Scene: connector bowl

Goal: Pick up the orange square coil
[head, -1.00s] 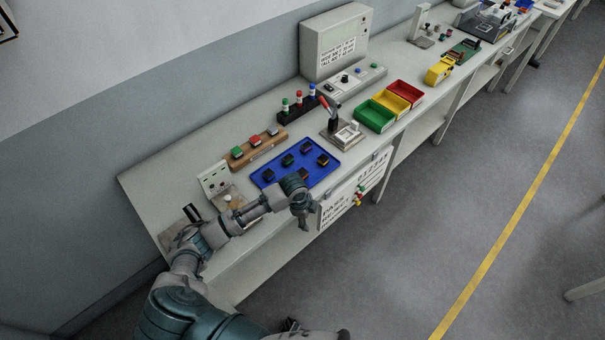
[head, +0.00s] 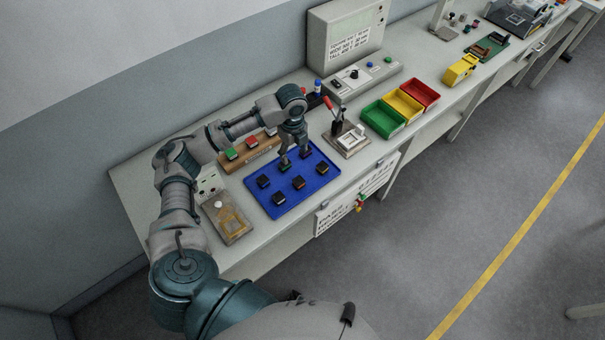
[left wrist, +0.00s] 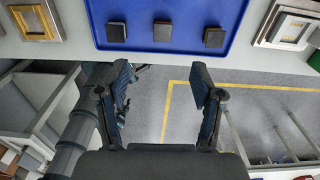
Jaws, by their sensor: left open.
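Several dark square blocks (head: 299,183) sit on the blue tray (head: 253,196); some show faint brownish-orange sides. They are too small to tell which is the orange square coil. My left gripper (head: 294,157), its fingers pointing down, is over the back part of the tray and hides part of the far row. In the left wrist view the gripper (left wrist: 161,80) is open, with nothing between its fingers. Three dark blocks (left wrist: 163,31) lie beyond the fingertips there. A yellow-orange square frame (head: 233,226) lies on a plate left of the tray. My right gripper is not visible.
A wooden strip with coloured buttons (head: 232,154) stands behind the tray. A fixture with a red-handled lever (head: 348,140) is at its right, then green (head: 382,120), yellow and red bins. A grey control box (head: 345,45) stands at the back.

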